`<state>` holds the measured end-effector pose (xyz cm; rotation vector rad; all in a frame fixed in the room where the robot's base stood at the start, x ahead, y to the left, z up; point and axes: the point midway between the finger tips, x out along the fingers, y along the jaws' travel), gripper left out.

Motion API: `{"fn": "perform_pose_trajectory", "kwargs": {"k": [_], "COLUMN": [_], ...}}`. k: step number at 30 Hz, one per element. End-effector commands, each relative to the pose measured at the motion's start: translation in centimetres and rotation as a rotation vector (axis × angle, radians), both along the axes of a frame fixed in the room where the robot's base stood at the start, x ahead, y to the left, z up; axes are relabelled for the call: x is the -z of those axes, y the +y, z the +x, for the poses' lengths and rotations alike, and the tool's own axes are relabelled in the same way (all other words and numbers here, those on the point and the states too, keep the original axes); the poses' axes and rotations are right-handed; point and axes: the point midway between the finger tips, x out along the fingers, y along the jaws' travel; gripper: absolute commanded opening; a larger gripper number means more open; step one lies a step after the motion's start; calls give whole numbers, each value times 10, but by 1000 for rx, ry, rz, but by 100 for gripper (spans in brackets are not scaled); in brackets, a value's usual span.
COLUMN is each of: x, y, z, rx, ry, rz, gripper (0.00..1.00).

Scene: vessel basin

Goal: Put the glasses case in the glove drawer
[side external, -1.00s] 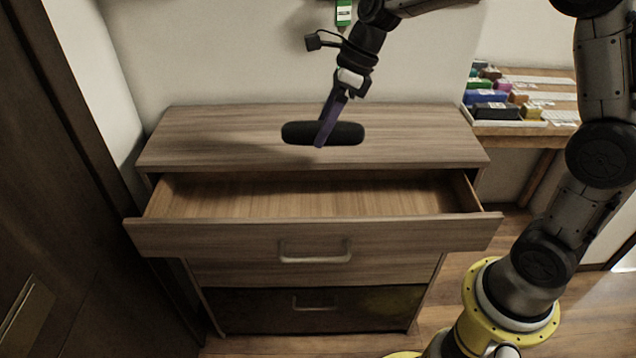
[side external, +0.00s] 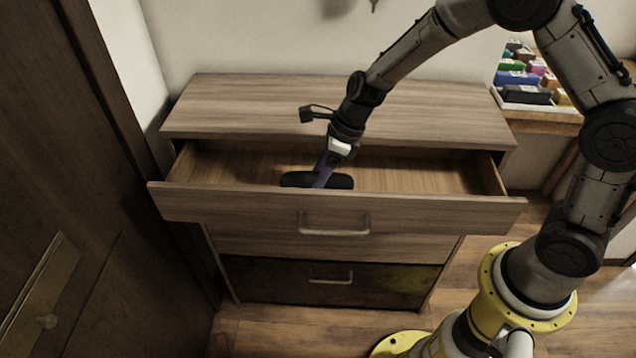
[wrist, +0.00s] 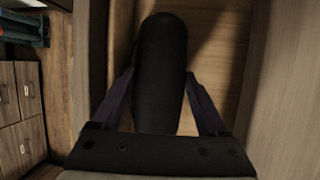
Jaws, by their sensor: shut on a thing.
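The glasses case (side external: 300,180) is a black, rounded, oblong case. My gripper (side external: 322,180) is shut on it and holds it inside the open top drawer (side external: 420,180), left of the drawer's middle. In the wrist view the case (wrist: 162,70) lies lengthwise between the two purple fingers of my gripper (wrist: 160,95), with the drawer's wooden floor (wrist: 215,60) behind it. The drawer front partly hides the case's lower edge in the side view, so I cannot tell whether it touches the floor.
The dresser top (side external: 420,105) is bare. The lower drawer with a dark front (side external: 390,283) is shut. A side table with several coloured boxes (side external: 520,78) stands at the right. The drawer's right part is empty.

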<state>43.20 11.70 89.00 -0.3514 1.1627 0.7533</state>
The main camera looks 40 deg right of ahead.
Motion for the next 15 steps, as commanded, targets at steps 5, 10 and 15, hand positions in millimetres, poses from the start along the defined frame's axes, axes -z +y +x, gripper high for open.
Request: {"fn": "perform_pose_trajectory", "kwargs": {"k": [5, 10, 15], "x": [20, 21, 22], "y": [0, 0, 0], "z": [0, 0, 0], "rx": [0, -1, -1], "ry": [2, -1, 0], "rz": [0, 1, 0], "gripper": [18, 18, 18]}}
